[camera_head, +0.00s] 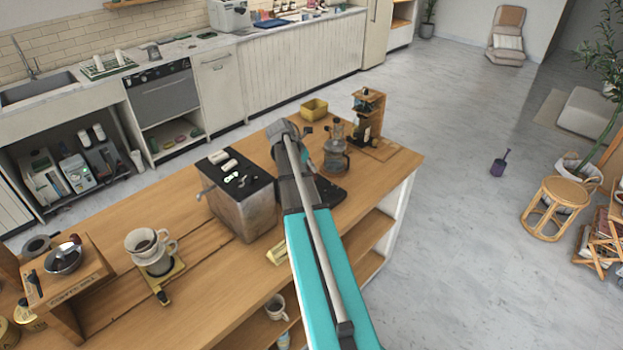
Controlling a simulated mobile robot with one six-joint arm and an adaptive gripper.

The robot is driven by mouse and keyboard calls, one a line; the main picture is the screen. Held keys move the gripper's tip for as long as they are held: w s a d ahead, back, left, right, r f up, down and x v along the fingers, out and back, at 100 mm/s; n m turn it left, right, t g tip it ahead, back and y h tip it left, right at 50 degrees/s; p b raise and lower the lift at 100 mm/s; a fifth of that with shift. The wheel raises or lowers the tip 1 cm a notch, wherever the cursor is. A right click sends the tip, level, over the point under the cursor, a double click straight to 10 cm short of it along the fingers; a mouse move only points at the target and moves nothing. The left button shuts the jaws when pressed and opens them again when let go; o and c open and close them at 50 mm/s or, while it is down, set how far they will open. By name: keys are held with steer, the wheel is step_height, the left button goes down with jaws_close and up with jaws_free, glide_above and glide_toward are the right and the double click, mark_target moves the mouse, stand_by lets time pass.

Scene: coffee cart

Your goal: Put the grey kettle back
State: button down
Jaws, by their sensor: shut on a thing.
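A kettle-like pot (335,158) with a greyish, see-through look and a narrow top stands upright near the far right end of the wooden cart (395,172). I take it for the grey kettle, but its colour is not clear. My arm reaches over the cart from the front. My gripper (312,158) is at the pot's left side, shut on it as far as I can tell. My arm hides most of the fingers and the contact. A flat black base (332,192) lies just in front of the pot, partly under my arm.
A boxy metal machine (245,205) stands close left of my arm. A dripper set (152,250) stands front left. The cart's right corner is clear.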

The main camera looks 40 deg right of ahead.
stand_by(0.3)
steer(key=shift+f+b, duration=1.85)
steer(key=shift+f, duration=0.05)
steer(key=c, duration=0.5)
jaws_free()
steer(key=shift+r, duration=0.1)
steer(key=p+v, duration=1)
steer(key=v, duration=0.2)
steer(key=shift+w+a, duration=0.1)
